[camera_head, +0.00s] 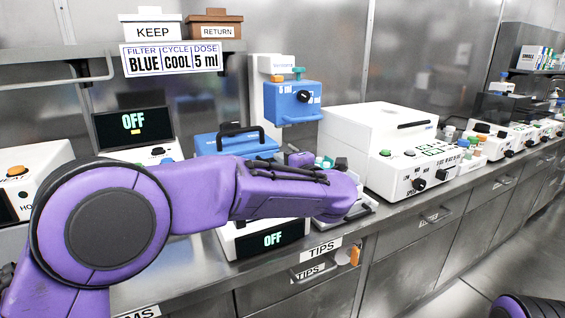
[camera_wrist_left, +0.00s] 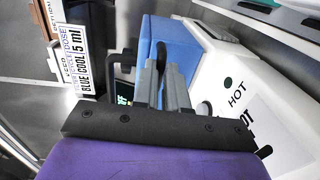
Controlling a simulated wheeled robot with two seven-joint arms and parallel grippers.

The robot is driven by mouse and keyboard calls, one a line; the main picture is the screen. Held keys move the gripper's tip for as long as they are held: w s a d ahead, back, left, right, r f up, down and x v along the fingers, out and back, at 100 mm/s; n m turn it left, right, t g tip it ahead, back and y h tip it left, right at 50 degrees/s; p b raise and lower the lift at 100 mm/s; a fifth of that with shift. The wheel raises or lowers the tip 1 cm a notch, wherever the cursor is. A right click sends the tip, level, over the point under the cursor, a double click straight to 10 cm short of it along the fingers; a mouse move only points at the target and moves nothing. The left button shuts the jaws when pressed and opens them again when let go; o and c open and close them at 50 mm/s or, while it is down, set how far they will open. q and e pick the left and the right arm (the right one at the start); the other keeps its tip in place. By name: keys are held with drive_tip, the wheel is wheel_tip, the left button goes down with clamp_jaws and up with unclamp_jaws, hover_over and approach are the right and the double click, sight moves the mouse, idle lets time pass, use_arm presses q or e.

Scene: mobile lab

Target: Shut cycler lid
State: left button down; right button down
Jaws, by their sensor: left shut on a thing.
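The cycler has a white body with a dark display (camera_head: 272,240) reading OFF. Its blue lid (camera_head: 205,146) has a black handle (camera_head: 240,130) and stands behind my purple left arm. The arm hides the join between lid and body, so I cannot tell how far the lid is open. In the left wrist view, the blue lid (camera_wrist_left: 190,47) is just beyond my left gripper (camera_wrist_left: 164,68). Its grey fingers are shut on the black handle, which is partly hidden by them. The head view mostly hides this gripper behind my forearm. My right gripper is out of view.
A white box-shaped machine (camera_head: 375,135) with knobs stands to the right. A blue and white device (camera_head: 292,101) stands behind. A sign (camera_head: 172,58) reads BLUE, COOL, 5 ml. Another OFF screen (camera_head: 133,121) is at left.

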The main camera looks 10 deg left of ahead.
use_arm(q)
drive_tip(key=shift+s+f, duration=0.1)
drive_tip(key=shift+f, duration=0.7)
drive_tip(key=c, duration=1.2)
unclamp_jaws()
drive_tip(key=shift+o, duration=0.2)
drive_tip(key=shift+a+r, duration=0.1)
drive_tip(key=shift+r, duration=0.1)
drive_tip(key=v, duration=1)
drive_tip(key=shift+d, duration=0.2)
drive_tip(key=shift+r, duration=0.1)
